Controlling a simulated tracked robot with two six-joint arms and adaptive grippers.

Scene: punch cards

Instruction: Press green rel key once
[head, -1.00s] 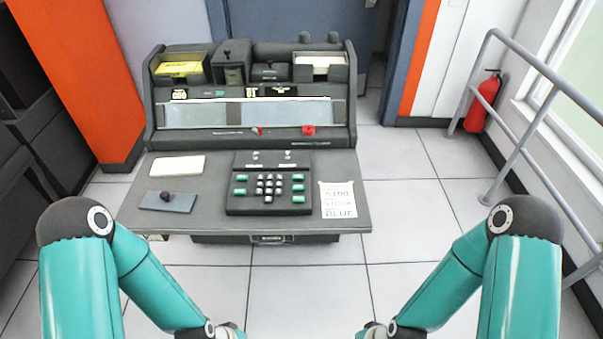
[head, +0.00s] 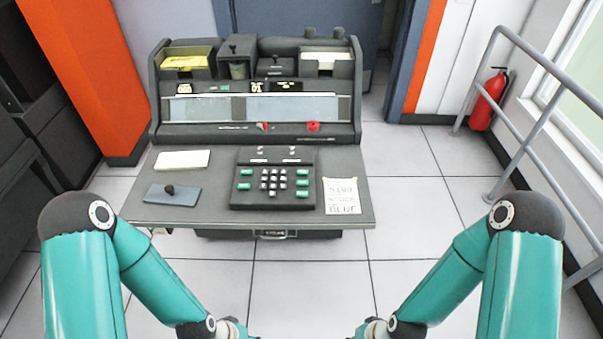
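A dark keypad unit (head: 272,178) sits in the middle of the machine's desk. It has green keys in a left column and a right column, with small pale keys between them. The labels on the green keys are too small to read, so I cannot tell which one is rel. One green key (head: 302,182) is in the right column. Both my arms come in at the bottom of the head view, well short of the desk. My left and right grippers are cut off below the bottom edge of the picture.
The desk (head: 225,216) also bears a white card stack (head: 182,160), a grey plate with a dark knob (head: 172,194) and a paper note (head: 342,196). Red knobs (head: 314,126) sit above. A railing (head: 520,120) and a fire extinguisher (head: 488,100) stand at the right. The floor before the desk is clear.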

